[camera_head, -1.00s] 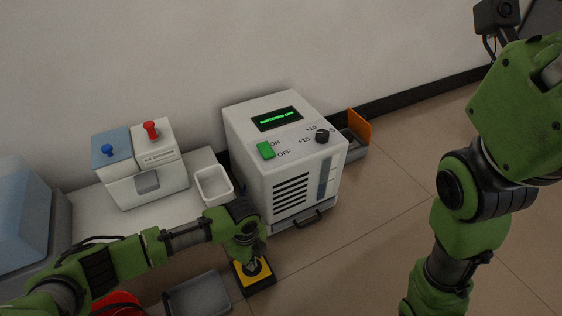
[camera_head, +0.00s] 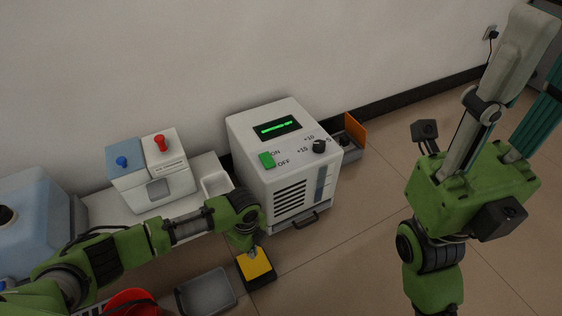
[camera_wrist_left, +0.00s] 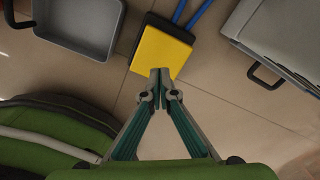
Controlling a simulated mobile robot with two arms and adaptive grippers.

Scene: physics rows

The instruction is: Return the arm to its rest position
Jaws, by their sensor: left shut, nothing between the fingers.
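My left arm comes in from the left in the head view. Its gripper (camera_head: 253,251) is low in front of the white machine, over a dark pedal-like block with a yellow top (camera_head: 256,264). In the left wrist view the fingertips (camera_wrist_left: 166,76) are together with nothing between them. They overlap the near edge of the yellow top (camera_wrist_left: 161,50); whether they touch it, I cannot tell. My right gripper (camera_head: 530,70) points up at the far right of the head view. Its far finger is partly cut off by the frame edge, so its opening is unclear.
A white machine (camera_head: 245,150) with a green switch and black knob stands by the wall. Left of it are a blue-and-white dispenser (camera_head: 183,172) and a small white bin (camera_head: 217,184). A grey tray (camera_head: 206,292) lies on the floor. Floor between the machine and my right arm is clear.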

